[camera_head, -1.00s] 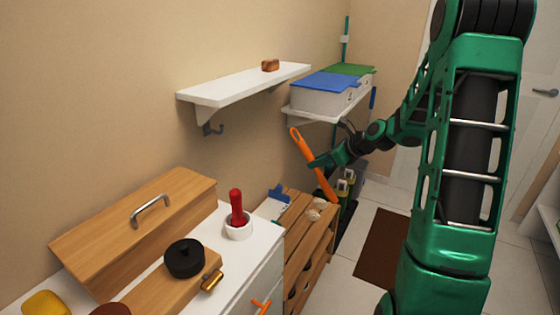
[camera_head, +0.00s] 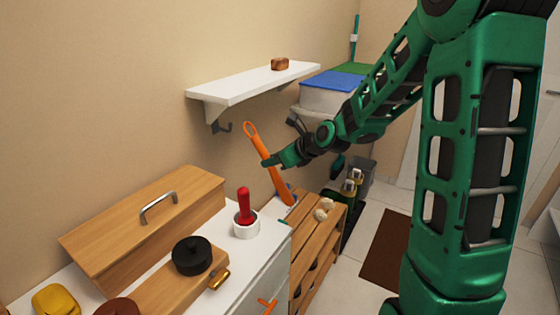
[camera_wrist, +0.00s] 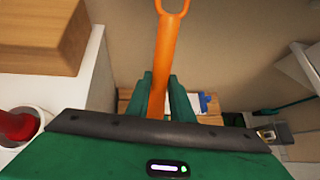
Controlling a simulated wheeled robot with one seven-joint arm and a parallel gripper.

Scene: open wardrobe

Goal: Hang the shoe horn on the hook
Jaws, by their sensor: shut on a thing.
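The orange shoe horn (camera_head: 262,150) has a loop at its top end and is tilted, its top leaning left in the head view. My gripper (camera_head: 270,164) is shut on its middle and holds it in the air. The shoe horn also shows in the wrist view (camera_wrist: 165,60), between my fingers (camera_wrist: 163,98), its loop at the top of the picture. The dark hook (camera_head: 222,127) is under the left end of the white wall shelf (camera_head: 245,84). The loop is to the right of the hook and apart from it in the head view. The hook is not in the wrist view.
A wooden box (camera_head: 150,215) with a metal handle, a black pot (camera_head: 192,255) and a red-handled tool in a white cup (camera_head: 246,226) stand on the white cabinet below. A slatted wooden rack (camera_head: 312,240) stands beside it. A brown block (camera_head: 280,64) lies on the shelf.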

